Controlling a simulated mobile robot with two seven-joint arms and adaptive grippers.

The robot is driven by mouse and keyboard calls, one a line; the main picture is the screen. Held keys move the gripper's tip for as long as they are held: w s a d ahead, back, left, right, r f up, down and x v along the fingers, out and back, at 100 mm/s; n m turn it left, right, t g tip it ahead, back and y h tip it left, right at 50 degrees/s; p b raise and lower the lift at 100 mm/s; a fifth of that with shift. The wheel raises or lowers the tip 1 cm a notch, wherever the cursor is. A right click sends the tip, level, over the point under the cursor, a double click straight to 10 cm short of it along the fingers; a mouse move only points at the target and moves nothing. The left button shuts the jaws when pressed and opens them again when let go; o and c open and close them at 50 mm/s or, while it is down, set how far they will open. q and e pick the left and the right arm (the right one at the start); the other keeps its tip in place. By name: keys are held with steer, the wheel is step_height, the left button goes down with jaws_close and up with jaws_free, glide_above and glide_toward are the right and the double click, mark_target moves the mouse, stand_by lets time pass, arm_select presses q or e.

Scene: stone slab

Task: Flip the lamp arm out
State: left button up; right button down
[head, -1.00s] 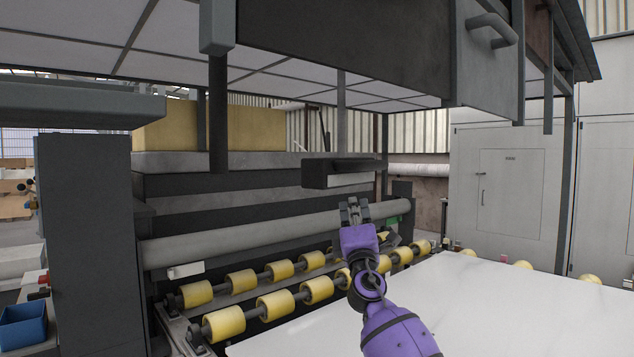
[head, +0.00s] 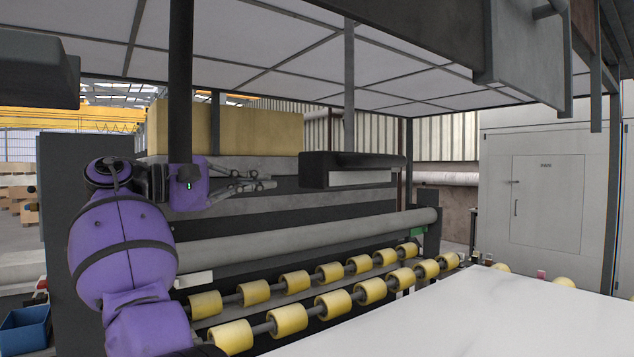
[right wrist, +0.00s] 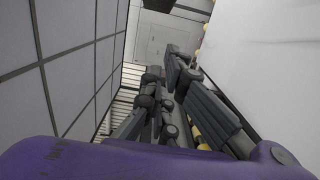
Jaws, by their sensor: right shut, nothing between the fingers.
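A dark elongated housing (head: 352,161) with a pale strip along its lower front looks like the lamp arm. It sits near the middle of the head view, above the long grey roller. My right gripper (head: 263,184) is shut and empty, with its fingers pointing right toward the housing's left end. A small gap shows between them in the picture; I cannot tell their depth apart. In the right wrist view the gripper's dark fingers (right wrist: 166,103) show, and I cannot make out the lamp there. My left gripper is not in view.
Yellow rollers (head: 290,318) run below the grey roller (head: 330,232). A white slab (head: 450,315) fills the lower right. A dark overhead box (head: 35,75) juts in at upper left, and a panelled canopy (head: 290,60) lies above.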

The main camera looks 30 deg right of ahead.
steer(key=s+d+p, duration=0.1)
steer(key=s+d, duration=0.3)
steer(key=d, duration=0.6)
steer(key=shift+d, duration=0.15)
